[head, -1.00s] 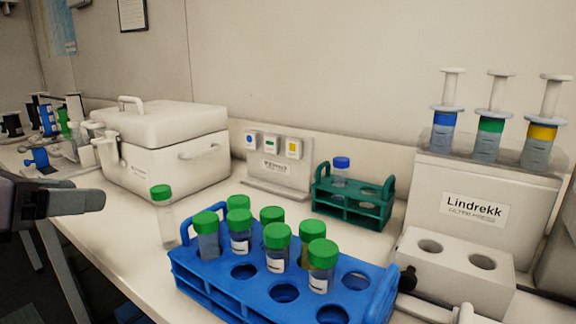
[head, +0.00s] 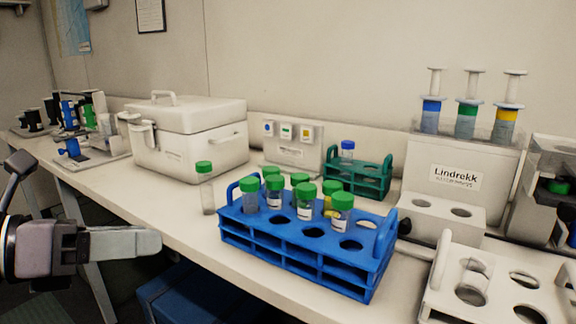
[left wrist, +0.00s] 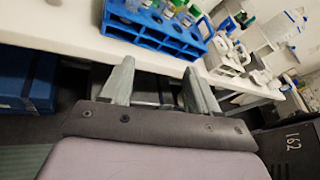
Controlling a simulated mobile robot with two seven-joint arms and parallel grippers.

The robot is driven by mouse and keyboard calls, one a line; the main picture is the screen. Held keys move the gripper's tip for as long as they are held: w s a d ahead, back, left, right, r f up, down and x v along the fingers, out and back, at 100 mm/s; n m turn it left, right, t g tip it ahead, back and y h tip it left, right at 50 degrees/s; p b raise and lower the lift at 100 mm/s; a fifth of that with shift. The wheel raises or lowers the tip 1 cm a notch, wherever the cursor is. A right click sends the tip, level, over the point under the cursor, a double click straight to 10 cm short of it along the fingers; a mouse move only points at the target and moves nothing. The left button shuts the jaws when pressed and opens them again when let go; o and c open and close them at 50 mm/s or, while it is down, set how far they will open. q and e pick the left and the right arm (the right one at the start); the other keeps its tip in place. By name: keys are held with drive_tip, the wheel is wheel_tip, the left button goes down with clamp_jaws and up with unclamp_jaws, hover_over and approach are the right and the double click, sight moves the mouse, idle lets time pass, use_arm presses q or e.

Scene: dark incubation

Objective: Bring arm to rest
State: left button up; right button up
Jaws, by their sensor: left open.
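My left gripper (head: 140,243) is at the left of the head view, in front of the bench's front edge and clear of it. In the left wrist view (left wrist: 158,72) its two fingers stand apart with nothing between them. The blue rack (head: 290,262) with several green-capped vials stands on the bench to the right of the gripper, not touching it. A single green-capped tube (head: 205,188) stands upright on the bench beside the rack's left end. My right gripper is not in view.
The bench (head: 110,180) carries a white lidded box (head: 190,140), a green rack (head: 352,180), a Lindrekk press (head: 455,175) with three syringes and a white rack (head: 500,290). A blue bin (head: 185,295) is under the bench. The floor space in front of the bench's left part looks free.

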use_arm(q)
drive_tip(key=s+d+f+n+g+h, duration=0.1)
drive_tip(key=s+d+n+g+h, duration=0.1)
drive_tip(key=d+h, duration=0.25)
drive_tip(key=w+a+f+n+t+y, duration=0.25)
drive_tip(key=f+n+t+y, duration=0.5)
drive_tip(key=n, duration=0.75)
drive_tip(key=w+a+f+n+t+y, duration=0.25)
drive_tip(key=a+f+n+t, duration=0.2)
drive_tip(key=f+n, duration=0.75)
drive_tip(key=s+d+f+n+g+y, duration=0.2)
drive_tip(key=s+f+n+g, duration=0.3)
drive_tip(key=f, duration=0.5)
drive_tip(key=s+d+f+n+g+y, duration=0.25)
drive_tip(key=s+f+n, duration=0.25)
drive_tip(key=s+f, duration=0.45)
wheel_tip(320, 180, up, 9)
drive_tip(key=a+g+p, duration=0.1)
drive_tip(key=p, duration=1.2)
drive_tip(key=shift+a+h+p, duration=0.3)
drive_tip(key=shift+a, duration=0.1)
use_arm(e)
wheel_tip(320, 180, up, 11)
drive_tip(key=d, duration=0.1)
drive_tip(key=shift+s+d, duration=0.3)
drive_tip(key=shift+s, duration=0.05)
